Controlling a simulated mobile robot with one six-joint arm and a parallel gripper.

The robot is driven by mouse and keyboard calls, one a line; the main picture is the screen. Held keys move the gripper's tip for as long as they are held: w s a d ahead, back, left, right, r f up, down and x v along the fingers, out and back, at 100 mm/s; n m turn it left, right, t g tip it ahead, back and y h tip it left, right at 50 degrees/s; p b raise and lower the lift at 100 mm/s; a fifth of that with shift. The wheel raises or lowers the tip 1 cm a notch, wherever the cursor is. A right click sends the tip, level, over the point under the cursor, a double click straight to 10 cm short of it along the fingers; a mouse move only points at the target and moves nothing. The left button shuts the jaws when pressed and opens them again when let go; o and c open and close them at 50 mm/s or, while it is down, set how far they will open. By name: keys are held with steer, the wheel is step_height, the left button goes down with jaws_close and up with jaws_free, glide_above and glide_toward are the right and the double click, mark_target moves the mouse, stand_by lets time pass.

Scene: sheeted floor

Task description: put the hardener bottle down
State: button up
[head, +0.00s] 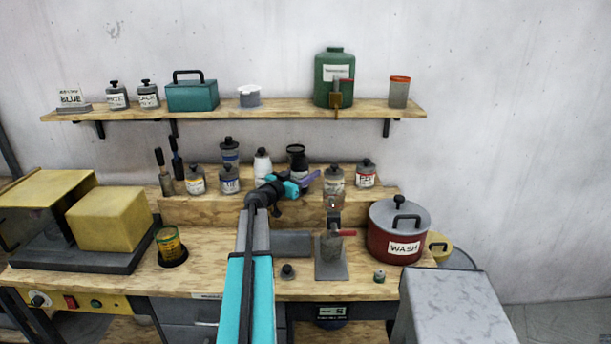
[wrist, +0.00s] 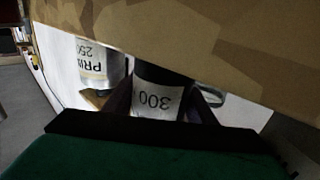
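The hardener bottle (wrist: 156,98) is a black bottle with a white label; the wrist view shows "300" upside down, and its name is not readable. It sits between the dark fingers of my gripper (wrist: 165,108), which look closed on its sides. In the head view the black bottle (head: 297,154) stands upright behind my turquoise wrist, and my gripper (head: 305,181) is at the wooden riser (head: 300,207). The bottle's lower part is hidden there, so I cannot tell whether its base touches wood.
A bottle marked "PRI 250" (wrist: 97,62) is close beside it. In the head view a white bottle (head: 262,166) is left and a grey bottle (head: 334,178) right. A shelf (head: 290,111) hangs above. A red wash pot (head: 398,232) stands at the bench's right.

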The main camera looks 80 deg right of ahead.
mark_target(299, 176)
steer(key=o, duration=0.3)
steer(key=shift+r+p, duration=0.1)
steer(key=shift+p, duration=1.25)
steer(key=shift+w+a+f+b, duration=0.15)
steer(key=shift+a+f+b, duration=0.05)
steer(key=shift+b, duration=0.1)
steer(key=shift+b+v, duration=1.2)
steer(key=shift+v, duration=0.45)
steer(key=b+v, duration=0.1)
steer(key=v, duration=0.2)
steer(key=b+v, duration=0.1)
steer(key=v, duration=0.2)
steer(key=b+v, duration=0.1)
steer(key=v, duration=0.3)
steer(key=shift+a+r+b, duration=0.1)
steer(key=shift+r+b, duration=0.2)
steer(key=shift+b, duration=0.1)
